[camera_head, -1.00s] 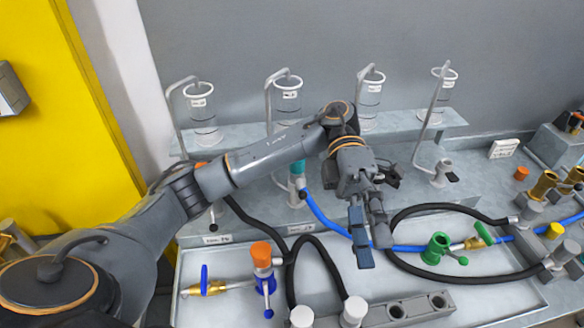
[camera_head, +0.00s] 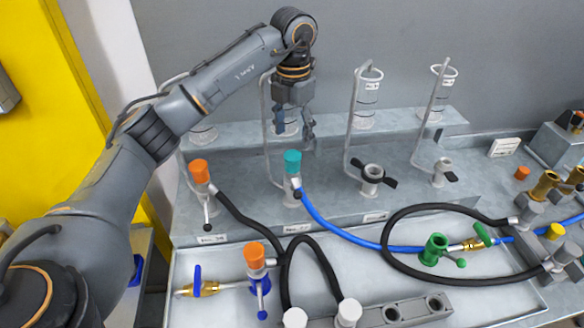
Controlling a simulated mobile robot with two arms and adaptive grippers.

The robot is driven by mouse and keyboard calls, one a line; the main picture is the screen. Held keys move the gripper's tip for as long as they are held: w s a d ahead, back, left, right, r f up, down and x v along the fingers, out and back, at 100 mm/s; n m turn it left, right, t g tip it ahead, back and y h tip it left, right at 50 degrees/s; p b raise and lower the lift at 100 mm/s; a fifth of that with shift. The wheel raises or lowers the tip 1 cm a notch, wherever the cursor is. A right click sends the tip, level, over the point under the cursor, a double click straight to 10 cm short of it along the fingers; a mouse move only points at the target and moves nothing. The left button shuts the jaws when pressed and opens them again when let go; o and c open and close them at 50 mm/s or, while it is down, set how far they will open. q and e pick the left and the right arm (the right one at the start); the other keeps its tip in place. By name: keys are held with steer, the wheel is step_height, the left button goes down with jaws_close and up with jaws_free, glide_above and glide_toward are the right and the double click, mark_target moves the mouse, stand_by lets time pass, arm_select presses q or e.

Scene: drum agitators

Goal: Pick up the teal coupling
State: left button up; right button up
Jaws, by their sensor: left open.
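The teal coupling (camera_head: 293,162) stands upright on the grey stepped bench, on top of a pale fitting with a dark lever. A blue hose runs from that fitting down to the right. My left gripper (camera_head: 296,135) is open, fingers pointing down, and shows just above and behind the teal coupling in the picture. I see nothing between its fingers. The gap in depth between fingers and coupling is hard to judge. My right gripper is out of view.
An orange coupling (camera_head: 200,171) stands to the left on a black hose. Bent metal pipes and glass cylinders (camera_head: 368,90) line the back. A tray (camera_head: 210,262) in front holds another orange coupling (camera_head: 255,255), a green coupling (camera_head: 435,248) and looped hoses (camera_head: 398,215).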

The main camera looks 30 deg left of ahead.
mark_target(293, 154)
arm_select(q)
step_height(293, 154, down, 4)
steer(key=shift+f+p, duration=0.25)
steer(key=shift+p, duration=0.25)
steer(key=shift+s+f, duration=0.1)
steer(key=shift+f, duration=0.15)
step_height(293, 154, down, 4)
steer(key=p, duration=0.3)
steer(key=shift+f, duration=0.45)
steer(key=shift+r, duration=0.1)
jaws_close()
